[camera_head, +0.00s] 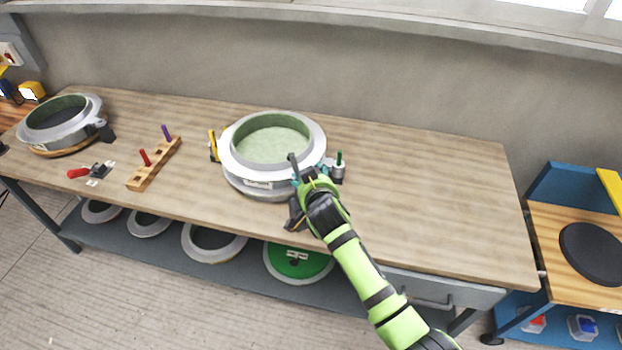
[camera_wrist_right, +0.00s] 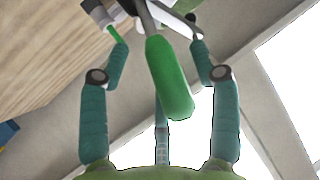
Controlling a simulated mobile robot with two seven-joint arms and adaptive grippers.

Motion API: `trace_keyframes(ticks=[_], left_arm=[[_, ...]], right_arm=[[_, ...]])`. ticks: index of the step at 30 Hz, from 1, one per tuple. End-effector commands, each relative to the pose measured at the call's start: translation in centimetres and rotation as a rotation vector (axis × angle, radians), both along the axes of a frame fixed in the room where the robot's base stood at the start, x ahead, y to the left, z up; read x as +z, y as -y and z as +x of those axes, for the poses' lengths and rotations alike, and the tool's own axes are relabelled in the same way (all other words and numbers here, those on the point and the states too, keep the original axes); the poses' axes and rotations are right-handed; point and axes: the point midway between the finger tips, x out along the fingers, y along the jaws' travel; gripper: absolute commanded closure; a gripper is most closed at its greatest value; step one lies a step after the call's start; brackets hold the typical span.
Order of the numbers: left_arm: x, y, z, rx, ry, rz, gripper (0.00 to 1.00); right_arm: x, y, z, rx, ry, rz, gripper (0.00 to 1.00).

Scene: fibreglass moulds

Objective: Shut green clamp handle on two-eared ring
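The two-eared ring (camera_head: 232,165) is a pale grey mould ring with a green inside, on the middle of the workbench. A clamp with a green handle (camera_head: 339,158) is at its right side; the handle stands upright in the head view. A yellow clamp handle (camera_head: 213,145) stands upright at its left side. My right gripper (camera_head: 312,172) is at the ring's front right, close to the green clamp. In the right wrist view, the green handle (camera_wrist_right: 168,80) lies between the spread teal fingers (camera_wrist_right: 160,48), with gaps on both sides. My left gripper is out of view.
A second ring mould (camera_head: 62,138) sits at the bench's left end. A red-handled clamp (camera_head: 92,171) and a wooden block (camera_head: 150,172) with red and purple pegs lie between. The bench (camera_head: 430,200) is clear to the right. Several rings lie on the lower shelf.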

Motion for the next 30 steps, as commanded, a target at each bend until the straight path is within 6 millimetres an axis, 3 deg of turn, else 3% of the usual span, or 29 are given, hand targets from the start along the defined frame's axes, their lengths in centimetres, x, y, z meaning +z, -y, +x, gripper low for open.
trace_keyframes(ticks=[10,24,30], left_arm=[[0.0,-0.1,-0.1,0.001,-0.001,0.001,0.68],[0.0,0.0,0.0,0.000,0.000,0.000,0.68],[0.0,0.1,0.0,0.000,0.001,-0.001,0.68]], right_arm=[[0.5,0.0,-1.3,0.002,-0.002,0.000,0.37],[4.3,0.7,-8.5,0.000,-0.001,0.002,0.37],[5.3,0.9,-10.2,0.001,-0.001,0.001,0.37]])
